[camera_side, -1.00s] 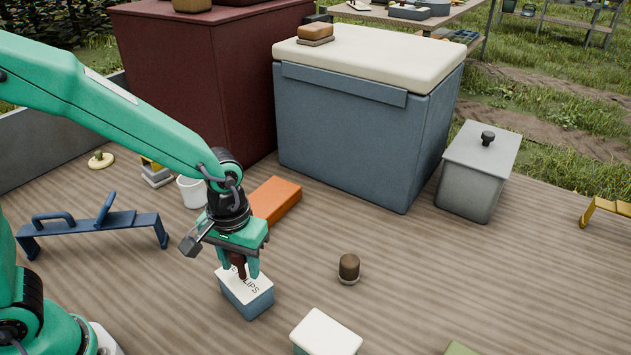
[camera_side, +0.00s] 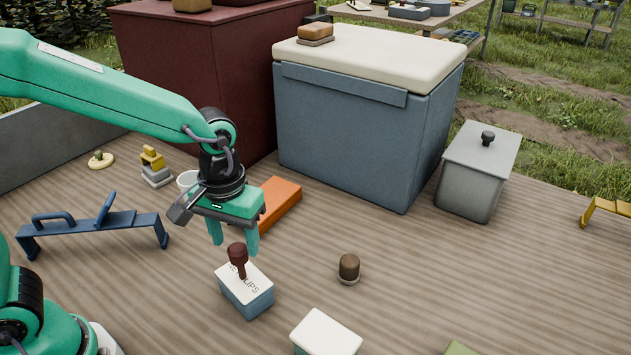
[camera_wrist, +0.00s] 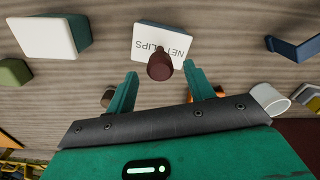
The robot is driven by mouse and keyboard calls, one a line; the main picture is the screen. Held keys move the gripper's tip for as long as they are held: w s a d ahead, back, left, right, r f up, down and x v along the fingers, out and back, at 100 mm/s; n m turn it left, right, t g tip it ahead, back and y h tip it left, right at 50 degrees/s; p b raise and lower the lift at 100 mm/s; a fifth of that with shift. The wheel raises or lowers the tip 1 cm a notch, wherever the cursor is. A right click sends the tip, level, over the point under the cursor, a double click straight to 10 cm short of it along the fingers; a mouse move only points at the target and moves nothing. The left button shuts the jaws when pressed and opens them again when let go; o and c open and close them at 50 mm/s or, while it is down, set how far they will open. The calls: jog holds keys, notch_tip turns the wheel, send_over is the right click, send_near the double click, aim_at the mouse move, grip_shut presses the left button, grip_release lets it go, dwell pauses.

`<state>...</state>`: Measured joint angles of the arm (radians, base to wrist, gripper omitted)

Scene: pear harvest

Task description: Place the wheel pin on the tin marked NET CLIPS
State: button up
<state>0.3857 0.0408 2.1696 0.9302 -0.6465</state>
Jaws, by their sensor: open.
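The wheel pin (camera_side: 238,258), dark red-brown with a round head, stands upright on the white lid of the tin marked NET CLIPS (camera_side: 256,296). The tin has blue-grey sides and its lettering is partly covered by the pin. In the wrist view the pin's head (camera_wrist: 160,66) shows over the tin's lid (camera_wrist: 146,34). In the wrist view the open fingers (camera_wrist: 160,80) lie to either side, below the pin in the picture.
A second white-lidded tin (camera_side: 326,334) stands at the front. A brown knob-like piece (camera_side: 349,267) stands to the right. An orange block (camera_side: 277,203) and a white cup (camera_side: 187,181) are behind my gripper. A blue rack (camera_side: 92,222) is at left.

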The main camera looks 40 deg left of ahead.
jog(key=shift+r, duration=3)
jog(key=shift+s+a+r, duration=0.2)
jog(key=shift+a+r, duration=0.1)
jog(key=shift+a, duration=0.25)
jog(key=s+a+r+m+t, duration=0.3)
jog(key=s+a+t, duration=0.2)
jog(key=s+a, duration=0.3)
jog(key=shift+a+r+t, duration=0.25)
jog(key=shift+a+t, duration=0.05)
jog(key=shift+a, duration=1.4)
